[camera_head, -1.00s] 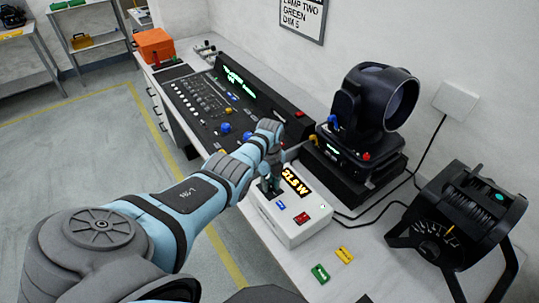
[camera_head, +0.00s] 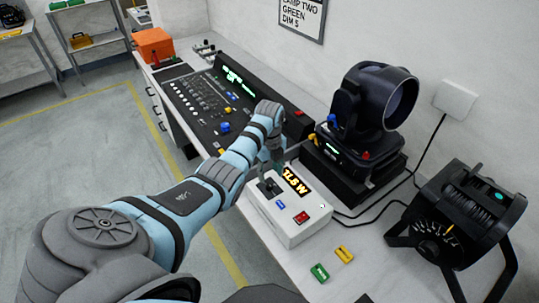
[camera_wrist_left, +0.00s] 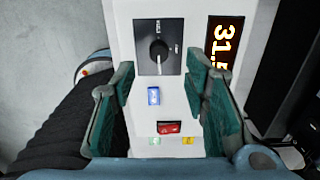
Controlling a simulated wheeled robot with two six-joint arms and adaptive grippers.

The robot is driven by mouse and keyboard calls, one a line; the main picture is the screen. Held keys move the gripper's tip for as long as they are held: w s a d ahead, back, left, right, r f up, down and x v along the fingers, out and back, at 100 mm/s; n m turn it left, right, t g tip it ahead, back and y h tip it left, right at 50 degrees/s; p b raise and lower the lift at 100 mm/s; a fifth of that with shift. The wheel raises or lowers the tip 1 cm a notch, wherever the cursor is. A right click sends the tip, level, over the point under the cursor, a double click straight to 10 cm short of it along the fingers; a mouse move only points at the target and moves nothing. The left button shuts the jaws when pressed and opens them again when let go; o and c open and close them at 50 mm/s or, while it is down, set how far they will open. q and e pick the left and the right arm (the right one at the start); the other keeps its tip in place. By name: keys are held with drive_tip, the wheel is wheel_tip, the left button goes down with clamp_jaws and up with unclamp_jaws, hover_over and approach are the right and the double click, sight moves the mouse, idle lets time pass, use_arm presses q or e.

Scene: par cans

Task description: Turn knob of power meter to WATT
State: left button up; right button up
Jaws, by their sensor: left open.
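The power meter (camera_head: 290,222) is a white box on the bench, with a lit orange display (camera_head: 296,181) ending in W; the wrist view shows 31.5 on the display (camera_wrist_left: 225,45), partly cut off. Its round black knob (camera_wrist_left: 159,50) sits on a dark square plate and has a white pointer line toward the bottom of the wrist view. The small plate labels are too small to read surely. My left gripper (camera_wrist_left: 160,75) is open and empty, with its fingers apart on both sides below the knob; in the head view the gripper (camera_head: 268,162) is over the meter's far end.
The meter also carries a blue button (camera_head: 280,204) and a red switch (camera_head: 301,217). A lighting console (camera_head: 205,100) lies beyond it, a moving-head lamp (camera_head: 375,105) behind it, and a black par can (camera_head: 455,215) at right. Yellow (camera_head: 344,254) and green (camera_head: 320,272) tags lie in front.

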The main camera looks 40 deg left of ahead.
sight(270, 184)
use_arm(q)
wheel_tip(270, 184, up, 6)
drive_tip(key=shift+r, duration=0.25)
